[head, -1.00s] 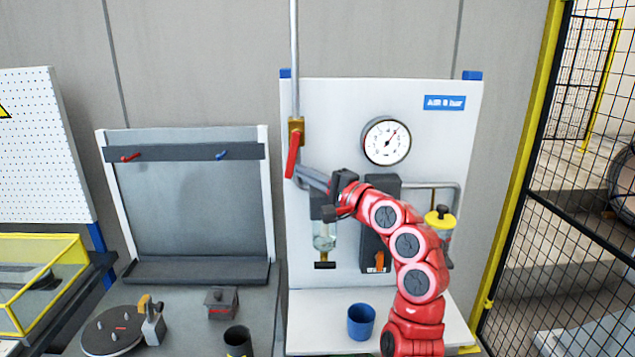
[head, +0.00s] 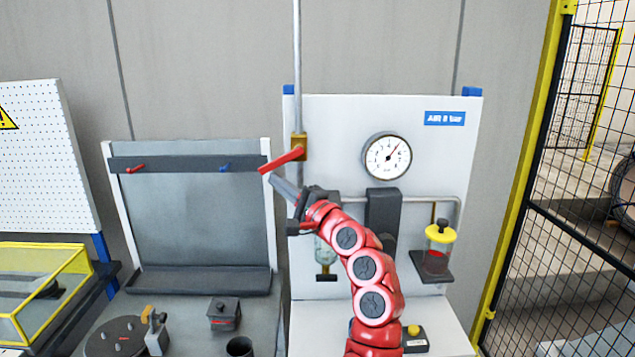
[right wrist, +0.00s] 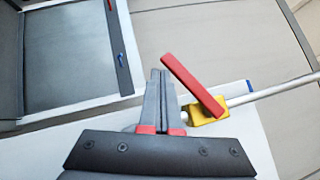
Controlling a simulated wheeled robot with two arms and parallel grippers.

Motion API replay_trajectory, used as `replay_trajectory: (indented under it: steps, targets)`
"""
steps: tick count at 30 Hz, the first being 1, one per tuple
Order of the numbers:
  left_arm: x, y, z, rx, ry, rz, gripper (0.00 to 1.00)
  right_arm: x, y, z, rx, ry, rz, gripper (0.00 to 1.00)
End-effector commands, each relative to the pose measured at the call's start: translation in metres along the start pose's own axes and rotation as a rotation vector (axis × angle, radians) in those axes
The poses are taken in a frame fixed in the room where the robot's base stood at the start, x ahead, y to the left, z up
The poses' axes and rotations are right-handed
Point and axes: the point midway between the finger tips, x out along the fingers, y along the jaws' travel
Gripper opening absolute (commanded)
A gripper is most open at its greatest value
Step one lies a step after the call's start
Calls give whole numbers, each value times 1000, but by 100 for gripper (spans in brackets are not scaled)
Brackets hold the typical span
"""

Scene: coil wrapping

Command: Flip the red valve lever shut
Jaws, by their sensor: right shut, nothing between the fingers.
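The red valve lever (head: 282,159) sits on a brass valve body (head: 300,147) on the vertical metal pipe. It points left and slightly down from the valve, close to crosswise to the pipe. In the right wrist view the lever (right wrist: 194,86) slants up and left from the yellow valve body (right wrist: 206,110). My right gripper (head: 273,180) is shut and empty, just below the lever's free end. In the right wrist view its fingertips (right wrist: 160,74) are beside the lever; I cannot tell whether they touch it. My left gripper is not in view.
A white panel (head: 340,125) behind the valve carries a round gauge (head: 387,157) and a yellow-capped jar (head: 438,240). A grey rack board (head: 195,215) stands to the left. A mesh fence (head: 550,220) bounds the right side. The space left of the lever is clear.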

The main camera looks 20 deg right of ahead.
Motion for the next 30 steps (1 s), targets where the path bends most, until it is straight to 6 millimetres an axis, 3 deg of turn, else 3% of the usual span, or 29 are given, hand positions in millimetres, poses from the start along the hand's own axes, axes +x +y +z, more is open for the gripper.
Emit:
replay_trajectory:
  steps: [2, 9, 18, 24, 30]
  targets:
    - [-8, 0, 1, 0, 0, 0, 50, 4, 7, 5, 98, -7, -83, 0]
    - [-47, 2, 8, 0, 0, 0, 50, 13, 2, 14, 366, -6, -365, 0]
    - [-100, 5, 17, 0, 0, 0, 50, 21, -5, 24, 588, -7, -585, 0]
    - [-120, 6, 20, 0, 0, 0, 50, 24, -12, 26, 677, -5, -675, 0]
    - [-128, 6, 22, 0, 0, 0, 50, 25, -15, 24, 722, 2, -715, 0]
